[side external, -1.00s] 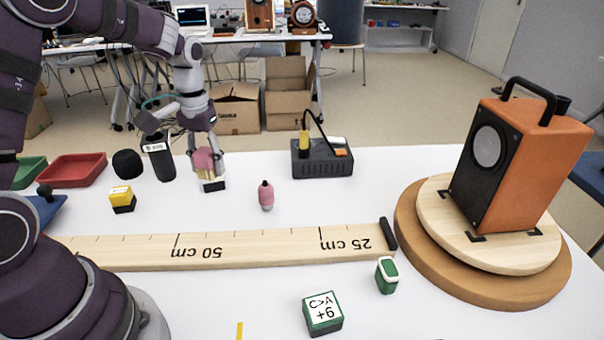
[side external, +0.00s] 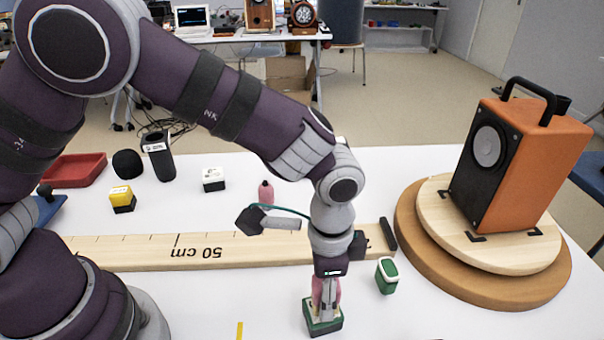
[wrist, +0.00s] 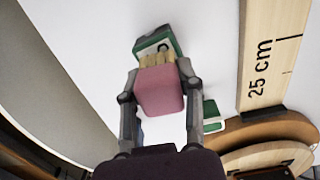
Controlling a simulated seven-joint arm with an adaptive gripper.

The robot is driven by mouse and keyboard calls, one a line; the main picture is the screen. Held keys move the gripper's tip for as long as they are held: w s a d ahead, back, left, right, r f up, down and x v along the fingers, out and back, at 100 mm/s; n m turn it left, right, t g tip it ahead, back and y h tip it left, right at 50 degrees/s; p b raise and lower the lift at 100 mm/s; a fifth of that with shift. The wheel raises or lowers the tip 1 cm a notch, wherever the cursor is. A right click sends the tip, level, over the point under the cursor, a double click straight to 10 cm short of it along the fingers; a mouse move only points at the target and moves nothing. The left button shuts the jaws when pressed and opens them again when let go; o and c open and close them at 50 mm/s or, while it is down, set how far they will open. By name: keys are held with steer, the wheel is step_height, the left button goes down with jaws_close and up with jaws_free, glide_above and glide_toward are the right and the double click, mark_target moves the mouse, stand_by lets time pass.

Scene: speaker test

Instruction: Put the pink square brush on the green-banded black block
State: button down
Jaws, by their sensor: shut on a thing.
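My gripper (side external: 327,297) is shut on the pink square brush (wrist: 160,92), with a finger on each side of its pink body. In the side external view the fingers partly hide the brush (side external: 317,285). Its pale bristles point away from my palm, toward the green-banded black block (side external: 311,325) with a marked white top. The block also shows in the wrist view (wrist: 145,47), with part of its top hidden behind the bristles. The brush is over the block or on it; I cannot tell whether they touch.
A smaller green block (side external: 387,275) with a white top stands close to the right. A wooden ruler (side external: 150,251) lies behind. A pink bottle (side external: 266,192) stands beyond it. An orange speaker (side external: 525,165) sits on a round turntable (side external: 420,245) at right.

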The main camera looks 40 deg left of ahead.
steer(key=shift+f, duration=0.5)
steer(key=c, duration=0.7)
jaws_free()
steer(key=shift+f, duration=0.1)
step_height(320, 180, up, 12)
steer(key=shift+f, duration=0.1)
steer(key=s+a+r+n+t, duration=0.1)
steer(key=s+a+n+t, duration=0.1)
steer(key=a, duration=0.4)
steer(key=s+a+r+n+t, duration=0.1)
steer(key=s+a+r+n, duration=0.1)
steer(key=a+n, duration=0.2)
steer(key=s+a+r+n+t, duration=0.2)
steer(key=a+n, duration=0.1)
steer(key=a, duration=0.4)
steer(key=shift+s+a+r+t, duration=0.15)
steer(key=shift+s+a+t, duration=0.15)
steer(key=shift+s+a, duration=0.1)
